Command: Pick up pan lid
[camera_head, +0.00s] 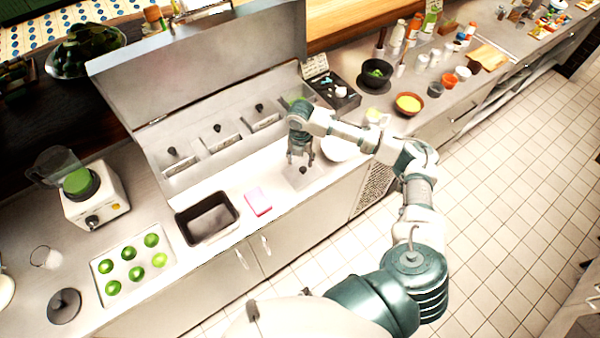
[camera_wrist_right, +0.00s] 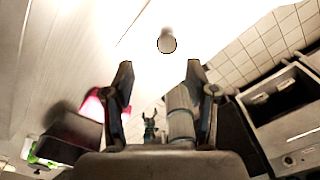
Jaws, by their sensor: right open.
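A steel pan lid (camera_head: 297,181) with a dark knob lies on the counter in front of the row of inset pans in the head view. In the right wrist view, a rounded knob (camera_wrist_right: 167,42) shows against a bright, washed-out surface, ahead of and between the fingertips. My right gripper (camera_head: 300,159) is open and empty, pointing down just above the lid. Its two fingers (camera_wrist_right: 159,70) stand apart in the wrist view, with a gap between them and the knob. My left gripper is not in view.
Several lidded pans (camera_head: 217,139) sit in the steel well behind. A white bowl (camera_head: 340,149) stands close to the right of my gripper. A tray of green fruit (camera_head: 132,264) and a blender (camera_head: 95,196) are further left.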

